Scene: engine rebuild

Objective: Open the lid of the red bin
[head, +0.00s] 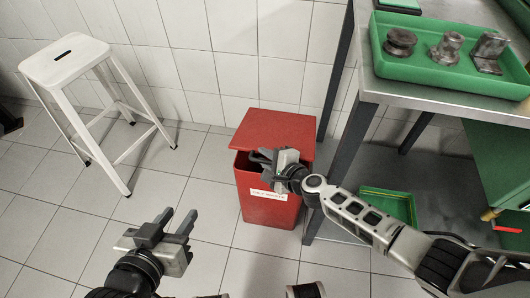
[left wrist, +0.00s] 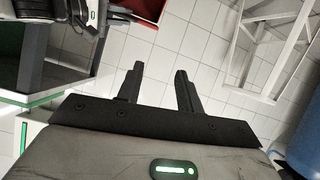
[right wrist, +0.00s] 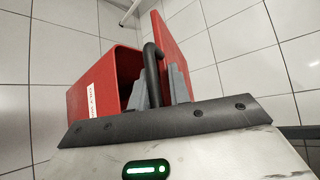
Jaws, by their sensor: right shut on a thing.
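The red bin (head: 268,212) stands on the floor with a white label on its front. Its red lid (head: 275,132) is partly raised at a tilt, with a dark gap under it. The lid (right wrist: 177,52) and the bin's open top edge (right wrist: 105,75) show in the right wrist view. My right gripper (head: 264,158) is at the lid's front edge, shut on the black lid handle (right wrist: 152,75). My left gripper (head: 178,220) is open and empty, to the left of the bin and apart from it.
A white stool (head: 68,62) stands at the back left. A metal workbench (head: 445,100) with a green tray (head: 420,75) of metal parts is at right, its leg close to the bin. A green crate (head: 388,203) lies below.

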